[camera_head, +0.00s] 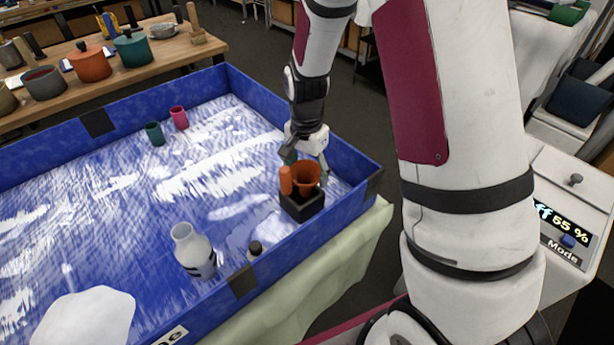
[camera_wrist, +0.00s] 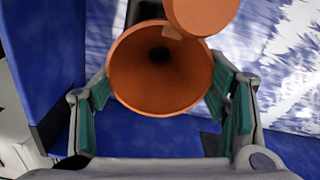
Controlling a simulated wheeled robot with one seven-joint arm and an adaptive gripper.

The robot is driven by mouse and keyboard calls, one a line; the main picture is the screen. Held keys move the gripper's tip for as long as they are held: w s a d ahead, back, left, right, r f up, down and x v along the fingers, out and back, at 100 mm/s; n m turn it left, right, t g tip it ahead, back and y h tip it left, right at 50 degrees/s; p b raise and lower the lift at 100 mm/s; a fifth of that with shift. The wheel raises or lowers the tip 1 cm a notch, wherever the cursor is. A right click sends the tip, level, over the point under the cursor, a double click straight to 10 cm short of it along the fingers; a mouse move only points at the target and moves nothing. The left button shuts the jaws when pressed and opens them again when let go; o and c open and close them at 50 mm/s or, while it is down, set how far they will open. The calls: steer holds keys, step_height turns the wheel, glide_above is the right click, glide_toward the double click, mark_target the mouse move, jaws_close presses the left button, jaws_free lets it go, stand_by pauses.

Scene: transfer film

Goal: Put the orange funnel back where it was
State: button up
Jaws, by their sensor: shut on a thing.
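The orange funnel (camera_head: 308,173) is at the right corner of the blue tray, mouth up, over a small black open box (camera_head: 303,207). I cannot tell whether its spout is inside the box or just above it. My gripper (camera_head: 306,163) reaches down from above and is shut on the funnel. In the wrist view, the teal finger pads of my gripper (camera_wrist: 161,90) press both sides of the funnel's cone (camera_wrist: 150,92), and I look into its mouth. An orange upright cylinder (camera_head: 285,181) stands close beside the funnel; its round top (camera_wrist: 203,12) shows in the wrist view.
The blue walled tray (camera_head: 296,130) holds a white bottle (camera_head: 193,252), a small dark-capped bottle (camera_head: 255,249), a green cup (camera_head: 154,133), a pink cup (camera_head: 179,117) and a white shape (camera_head: 85,322). Its middle is clear. A wooden table (camera_head: 150,74) with pots stands behind.

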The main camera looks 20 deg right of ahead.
steer(key=shift+f, duration=1)
steer(key=shift+f, duration=0.2)
steer(key=o, duration=1.2)
steer(key=shift+r, duration=0.1)
